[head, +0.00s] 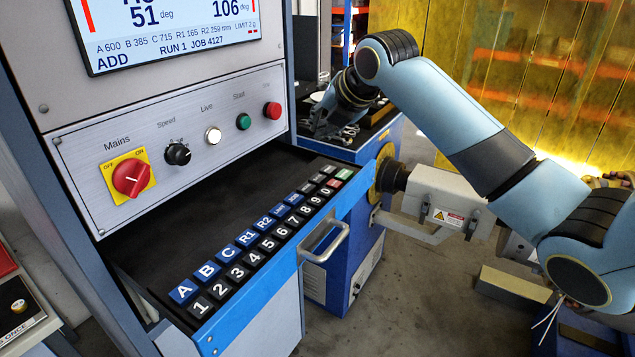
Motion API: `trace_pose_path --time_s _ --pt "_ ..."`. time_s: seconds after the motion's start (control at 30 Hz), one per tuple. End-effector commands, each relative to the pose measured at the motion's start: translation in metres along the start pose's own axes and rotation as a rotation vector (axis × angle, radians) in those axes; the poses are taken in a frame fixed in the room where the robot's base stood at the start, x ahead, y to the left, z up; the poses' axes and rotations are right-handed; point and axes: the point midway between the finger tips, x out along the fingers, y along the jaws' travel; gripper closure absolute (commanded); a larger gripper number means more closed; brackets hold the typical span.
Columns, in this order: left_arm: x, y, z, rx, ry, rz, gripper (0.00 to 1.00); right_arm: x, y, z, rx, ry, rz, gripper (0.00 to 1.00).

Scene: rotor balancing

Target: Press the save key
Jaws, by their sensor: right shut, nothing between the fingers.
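A keyboard (207,338) lies in a pulled-out drawer below the panel. It has blue keys such as the A key (183,291), black number keys such as the 1 key (200,307), a red key (334,184) and a green key (344,174) at its far end. The labels on the far keys are too small to read, so I cannot tell which is the save key. My right gripper (336,131) is shut and empty, pointing down beyond the far end of the keyboard, apart from the keys. My left gripper is not in view.
The panel above has a red mains switch (131,179), a speed knob (177,153) and white, green and red buttons. A screen (165,30) shows readings. A drawer handle (325,241) sticks out in front.

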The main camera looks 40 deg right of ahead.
Motion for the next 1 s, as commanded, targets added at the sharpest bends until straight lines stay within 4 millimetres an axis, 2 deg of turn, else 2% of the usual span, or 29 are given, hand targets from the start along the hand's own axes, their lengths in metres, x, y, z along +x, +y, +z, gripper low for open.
trace_pose_path --time_s 0.03,0.1,0.33,0.6,1.0 --pt "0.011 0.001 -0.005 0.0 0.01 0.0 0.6 0.008 -0.006 -0.006 0.0 0.0 0.0 1.0" --pt "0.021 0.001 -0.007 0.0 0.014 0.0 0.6 0.014 -0.01 -0.01 0.0 0.0 0.0 1.0" --pt "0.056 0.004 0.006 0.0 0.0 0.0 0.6 0.037 -0.027 -0.027 0.0 0.0 0.0 1.0" --pt "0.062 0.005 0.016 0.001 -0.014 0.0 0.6 0.051 -0.037 -0.037 0.001 0.001 0.0 1.0" --pt "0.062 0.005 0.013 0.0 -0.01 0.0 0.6 0.051 -0.037 -0.037 0.0 0.0 0.0 1.0"
